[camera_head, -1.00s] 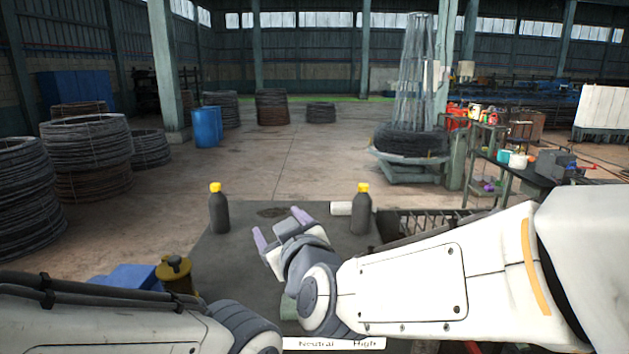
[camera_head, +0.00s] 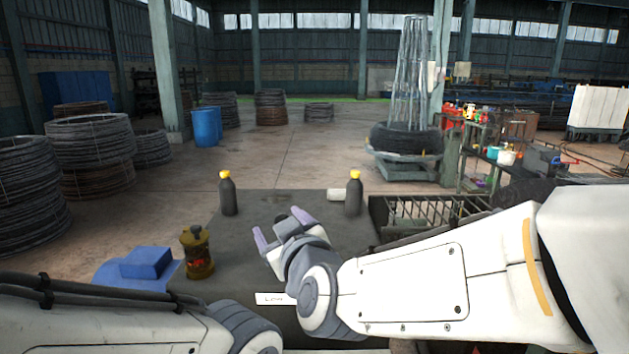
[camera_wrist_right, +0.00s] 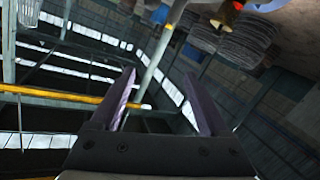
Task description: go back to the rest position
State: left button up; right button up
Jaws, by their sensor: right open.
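My right gripper (camera_head: 284,230) is open and empty, held above the dark table in the head view. Its two purple-grey fingers also show apart in the right wrist view (camera_wrist_right: 160,100), with only the hall's roof and windows between and beyond them. My left arm comes in at the bottom left of the head view; its gripper is out of the picture.
A brass lantern-like object (camera_head: 197,252) and a blue block (camera_head: 147,262) are at left, a grated crate (camera_head: 430,209) at right.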

jog(key=s+d+f+m+g+h, duration=0.3)
jog(key=d+f+g, duration=0.4)
jog(key=d+f, duration=0.8)
jog(key=s+d+f+m+g+h, duration=0.3)
jog(key=s+d+f+m+g, duration=0.2)
jog(key=s+d+f, duration=0.45)
pick_arm(q)
notch_tip(320, 180, down, 13)
jog(key=b, duration=1.3)
jog(key=shift+s, duration=0.3)
pick_arm(e)
jog(key=s+a+f+n+g, duration=0.1)
jog(key=s+a+f+n, duration=0.2)
jog(key=s+a, duration=0.4)
jog(key=s+a+f+n+g+y, duration=0.1)
jog(key=s+a+f+n+g, duration=0.1)
jog(key=s+a+f+n, duration=0.2)
jog(key=s+a+f, duration=0.1)
jog(key=s+a, duration=0.1)
jog(key=a, duration=0.1)
jog(key=shift+s, duration=0.4)
